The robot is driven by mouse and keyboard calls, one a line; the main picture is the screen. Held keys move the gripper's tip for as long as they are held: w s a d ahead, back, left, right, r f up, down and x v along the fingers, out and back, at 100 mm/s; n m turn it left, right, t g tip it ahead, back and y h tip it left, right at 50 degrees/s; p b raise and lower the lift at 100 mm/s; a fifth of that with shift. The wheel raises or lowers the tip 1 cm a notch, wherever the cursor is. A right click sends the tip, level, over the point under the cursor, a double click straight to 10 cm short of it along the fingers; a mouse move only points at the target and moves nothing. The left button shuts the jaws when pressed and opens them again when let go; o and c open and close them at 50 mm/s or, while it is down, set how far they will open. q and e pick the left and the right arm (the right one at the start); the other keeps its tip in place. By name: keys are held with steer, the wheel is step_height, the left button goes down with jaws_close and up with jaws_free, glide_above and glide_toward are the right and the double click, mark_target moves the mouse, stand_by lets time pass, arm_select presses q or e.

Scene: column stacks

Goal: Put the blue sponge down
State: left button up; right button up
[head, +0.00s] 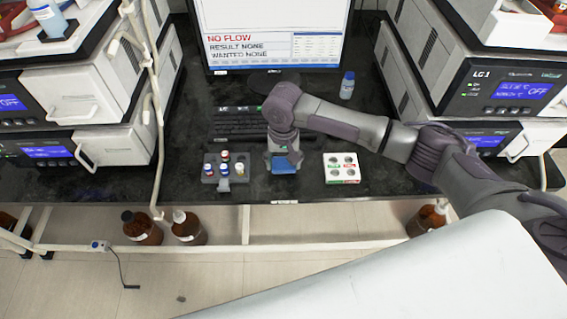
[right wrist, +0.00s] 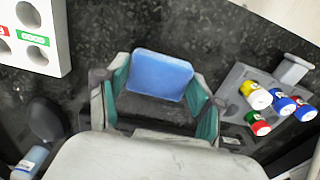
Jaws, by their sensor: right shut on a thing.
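The blue sponge (head: 284,164) shows just under my right gripper (head: 284,157) at the bench's front middle. In the right wrist view the sponge (right wrist: 158,74) sits between the teal-padded fingertips of my right gripper (right wrist: 160,92), which is shut on it. The sponge is low over the dark bench (head: 305,186); I cannot tell whether it touches the surface. Its upper part is hidden by the gripper in the head view. My left gripper is in neither view.
A grey rack (head: 209,180) with several capped vials stands left of the gripper. A white block with round holes (head: 331,177) is to the right. A keyboard (head: 236,123) and monitor (head: 277,65) are behind. Instrument stacks flank both sides. The bench's front edge is close.

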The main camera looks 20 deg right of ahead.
mark_target(283, 164)
steer(key=shift+f, duration=0.8)
steer(key=o, duration=1)
steer(key=shift+f, duration=0.1)
step_height(283, 164, up, 12)
steer(key=shift+r, duration=0.2)
